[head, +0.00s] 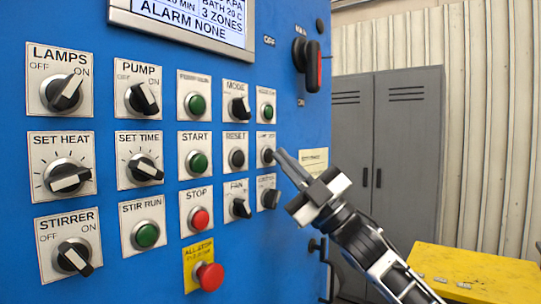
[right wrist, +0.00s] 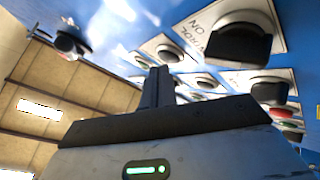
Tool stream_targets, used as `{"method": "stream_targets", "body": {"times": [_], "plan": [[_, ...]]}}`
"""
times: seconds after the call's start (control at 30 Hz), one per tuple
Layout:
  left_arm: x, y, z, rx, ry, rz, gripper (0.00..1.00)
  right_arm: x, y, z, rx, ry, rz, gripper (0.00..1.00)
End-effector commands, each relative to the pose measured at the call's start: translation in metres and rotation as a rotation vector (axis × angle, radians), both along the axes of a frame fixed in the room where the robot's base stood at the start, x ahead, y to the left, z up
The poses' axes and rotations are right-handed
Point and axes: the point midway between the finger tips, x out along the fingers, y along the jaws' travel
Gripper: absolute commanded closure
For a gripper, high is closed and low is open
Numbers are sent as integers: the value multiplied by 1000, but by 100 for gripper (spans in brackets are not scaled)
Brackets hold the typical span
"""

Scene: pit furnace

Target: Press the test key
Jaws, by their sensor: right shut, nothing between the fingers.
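A small black push button (head: 268,155) sits on a white plate in the right column of the blue panel. Its label is partly legible and seems to end in "TST" or "TEST". My right gripper (head: 281,155) comes in from the lower right with its fingers shut and empty. The fingertips are right at the button's right side; I cannot tell whether they touch it. In the right wrist view the shut fingers (right wrist: 157,88) point at the panel among several plates; which button lies beyond the tips is unclear. My left gripper is not in view.
Close around are the green button (head: 267,112) above, a black knob (head: 270,198) below and the black RESET button (head: 237,158) to the left. A red-handled switch (head: 314,65) is higher up. Grey lockers (head: 408,150) and a yellow surface (head: 480,270) stand at right.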

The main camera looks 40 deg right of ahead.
Motion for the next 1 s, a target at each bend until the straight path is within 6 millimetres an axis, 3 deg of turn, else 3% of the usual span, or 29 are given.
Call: {"method": "stream_targets", "body": {"times": [1.0], "plan": [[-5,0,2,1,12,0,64,8,2,0,1,2,-1,100]]}}
